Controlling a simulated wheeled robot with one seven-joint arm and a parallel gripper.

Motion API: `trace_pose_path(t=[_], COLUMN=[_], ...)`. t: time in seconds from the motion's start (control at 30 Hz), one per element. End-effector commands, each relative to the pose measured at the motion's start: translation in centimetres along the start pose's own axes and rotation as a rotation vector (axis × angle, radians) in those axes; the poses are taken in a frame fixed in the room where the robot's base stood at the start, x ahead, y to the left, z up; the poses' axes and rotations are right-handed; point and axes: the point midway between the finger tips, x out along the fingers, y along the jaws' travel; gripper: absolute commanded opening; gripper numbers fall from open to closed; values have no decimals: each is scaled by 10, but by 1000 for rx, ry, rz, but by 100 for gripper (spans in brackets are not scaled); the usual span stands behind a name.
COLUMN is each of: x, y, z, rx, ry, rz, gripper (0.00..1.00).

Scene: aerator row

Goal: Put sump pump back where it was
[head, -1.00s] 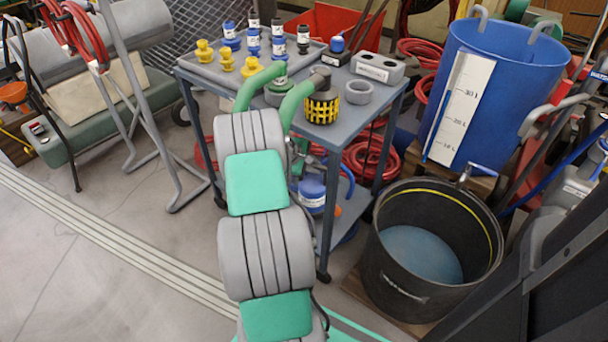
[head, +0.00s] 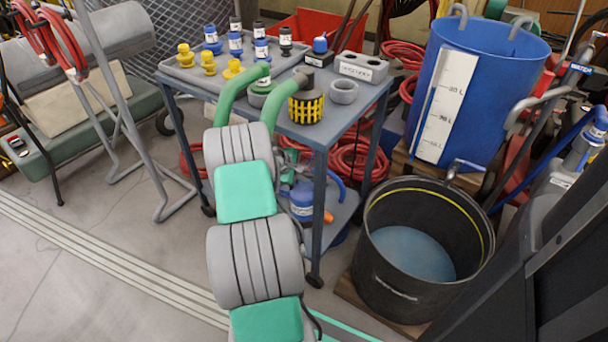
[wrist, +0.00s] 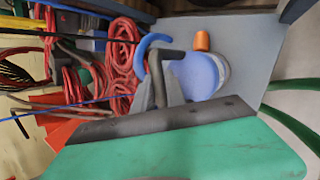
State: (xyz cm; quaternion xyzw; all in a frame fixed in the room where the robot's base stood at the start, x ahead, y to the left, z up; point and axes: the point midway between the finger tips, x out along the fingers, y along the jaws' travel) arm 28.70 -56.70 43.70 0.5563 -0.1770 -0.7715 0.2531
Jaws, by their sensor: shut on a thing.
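The sump pump appears to be the blue rounded body with a pale band (head: 302,200), seen in the head view at the cart's lower shelf. It shows in the wrist view too (wrist: 200,75), with a dark bent pipe and a curved blue hose at its left. My gripper (wrist: 162,82) has its grey fingers shut at the dark pipe beside the blue body. In the head view my arm and the cart's top hide most of the gripper. I cannot tell whether the pump rests on the lower shelf (head: 340,215) or hangs just above it.
The blue-grey cart (head: 372,100) carries yellow fittings, several bottles, a yellow-black strainer (head: 306,106) and a grey ring (head: 344,91). Its legs stand close to my arm. A black tub (head: 385,290) stands at right, below a blue graduated tank (head: 490,85). Floor at left is open.

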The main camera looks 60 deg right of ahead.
Motion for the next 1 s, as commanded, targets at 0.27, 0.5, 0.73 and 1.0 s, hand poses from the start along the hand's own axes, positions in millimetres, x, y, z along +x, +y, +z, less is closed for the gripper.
trace_pose_path(t=[0.27, 0.5, 0.73, 1.0], x=[0, 0, -33, -100], y=[0, 0, 4, 3], z=[0, 0, 0, 1], rx=[0, 0, -2, -1], ry=[0, 0, 3, 2], rz=[0, 1, 3, 2], gripper=[37, 38, 38, 38])
